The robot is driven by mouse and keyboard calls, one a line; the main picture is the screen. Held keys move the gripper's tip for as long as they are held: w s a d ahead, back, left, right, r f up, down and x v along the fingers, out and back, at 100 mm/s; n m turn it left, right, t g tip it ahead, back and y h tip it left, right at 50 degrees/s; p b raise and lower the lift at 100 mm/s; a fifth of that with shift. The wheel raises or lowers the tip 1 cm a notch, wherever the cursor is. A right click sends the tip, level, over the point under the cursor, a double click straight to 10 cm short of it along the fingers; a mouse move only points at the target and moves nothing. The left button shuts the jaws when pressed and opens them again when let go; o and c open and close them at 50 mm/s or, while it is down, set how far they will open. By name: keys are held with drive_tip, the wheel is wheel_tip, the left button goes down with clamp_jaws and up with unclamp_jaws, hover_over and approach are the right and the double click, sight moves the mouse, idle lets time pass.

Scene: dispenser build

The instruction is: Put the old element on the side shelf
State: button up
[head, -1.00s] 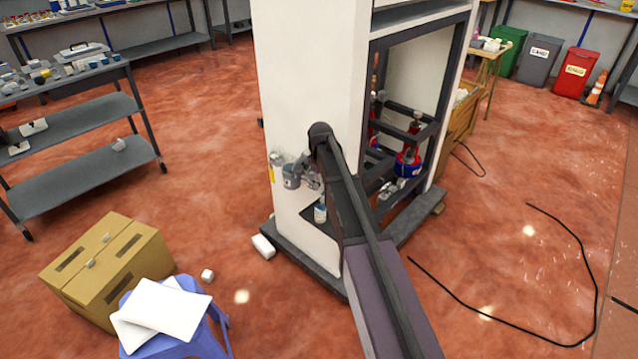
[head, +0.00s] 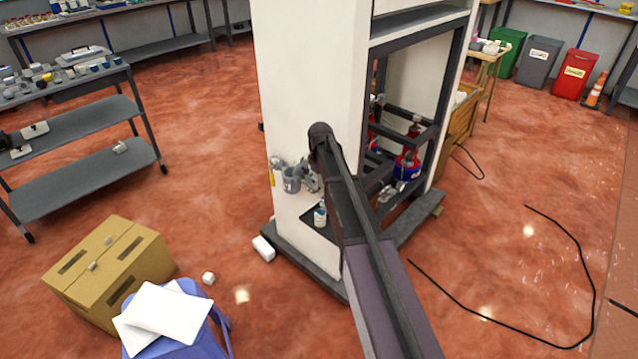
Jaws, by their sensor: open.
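A small white and blue cylinder (head: 320,217), likely the element, stands upright on the dark side shelf (head: 308,213) low on the white cabinet's face. A grey cup-shaped housing (head: 291,181) is on the cabinet wall just above and left of it. My gripper (head: 309,182) is just right of the housing and above the shelf, open, and apart from the cylinder. My arm hides part of the shelf's right side and much of the gripper, so its fingertips show poorly.
The white cabinet (head: 290,80) has an open dark frame on its right side with red and blue parts (head: 406,165) inside. A cardboard box (head: 110,265) and a blue stool (head: 195,340) stand at lower left. A black cable (head: 560,228) lies on the right floor.

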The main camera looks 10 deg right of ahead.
drive_tip(key=s+m, duration=0.7)
drive_tip(key=s, duration=2.1)
drive_tip(key=shift+s, duration=0.4)
drive_tip(key=o, duration=0.6)
drive_tip(key=shift+w, duration=0.1)
drive_tip(key=shift+c, duration=0.2)
drive_tip(key=shift+o, duration=1)
drive_tip(key=shift+w+f, duration=0.1)
drive_tip(key=shift+w, duration=0.05)
drive_tip(key=w+a+f+n+t+h+b, duration=0.1)
drive_tip(key=w+a+n+t+h+b, duration=0.1)
drive_tip(key=w+n, duration=1)
drive_tip(key=w+a+f+n+t+h+b, duration=0.1)
drive_tip(key=w+a+n+t+h+b, duration=0.2)
drive_tip(key=w+n, duration=1)
drive_tip(key=a+h+b, duration=0.2)
drive_tip(key=a+b, duration=0.1)
drive_tip(key=a, duration=0.1)
drive_tip(key=shift+a+f, duration=0.15)
drive_tip(key=shift+f, duration=0.05)
